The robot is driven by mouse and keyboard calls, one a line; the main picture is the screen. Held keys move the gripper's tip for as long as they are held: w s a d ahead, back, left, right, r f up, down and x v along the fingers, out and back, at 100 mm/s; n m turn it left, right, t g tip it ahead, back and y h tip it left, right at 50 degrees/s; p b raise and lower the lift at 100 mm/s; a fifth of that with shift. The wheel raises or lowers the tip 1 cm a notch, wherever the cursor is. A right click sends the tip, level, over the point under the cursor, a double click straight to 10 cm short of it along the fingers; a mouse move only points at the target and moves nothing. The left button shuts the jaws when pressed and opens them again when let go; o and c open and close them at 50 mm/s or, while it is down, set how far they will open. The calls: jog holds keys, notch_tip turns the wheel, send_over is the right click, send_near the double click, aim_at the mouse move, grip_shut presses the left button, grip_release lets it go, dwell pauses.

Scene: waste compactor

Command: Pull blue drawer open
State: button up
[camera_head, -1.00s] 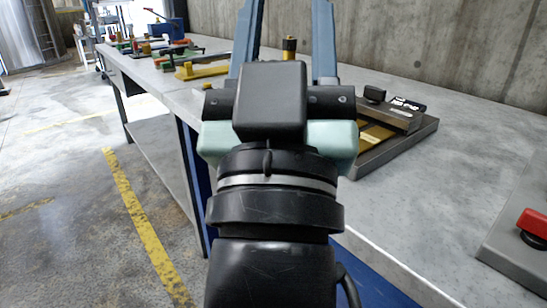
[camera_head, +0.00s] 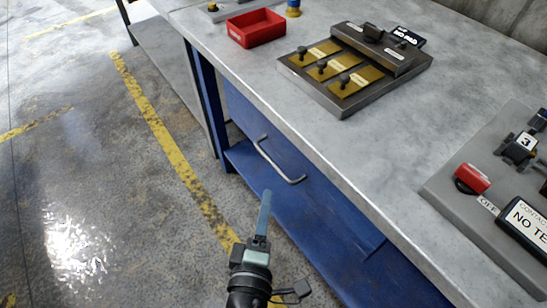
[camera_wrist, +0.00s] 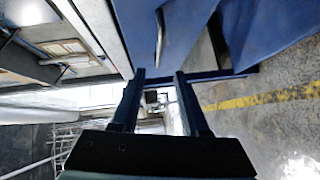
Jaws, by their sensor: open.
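The blue drawer (camera_head: 320,190) is set under the grey workbench top and looks closed. Its silver bar handle (camera_head: 278,160) stands out from its front. In the head view my gripper (camera_head: 265,212) is low in front of the drawer, below the handle and apart from it. Seen edge-on there, its fingers overlap. In the wrist view the handle (camera_wrist: 160,37) shows beyond the fingertips of my gripper (camera_wrist: 160,75), against the blue front. The two fingers are spread with nothing between them.
On the workbench (camera_head: 290,110) are a red tray (camera_head: 255,27), a panel with brass plates and black knobs (camera_head: 345,70), and a grey panel with a red switch (camera_head: 472,178). A blue lower shelf (camera_head: 262,180) lies below. The floor (camera_head: 90,170) at left is clear.

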aim_at(273, 163)
jog(key=w, duration=0.4)
jog(key=w+d+f, duration=0.1)
jog(key=w, duration=0.3)
jog(key=w+d, duration=0.1)
jog(key=w, duration=0.3)
jog(key=shift+f, duration=0.35)
jog(key=shift+c, duration=0.2)
jog(key=shift+s+a, duration=0.1)
grip_shut()
dwell(0.6)
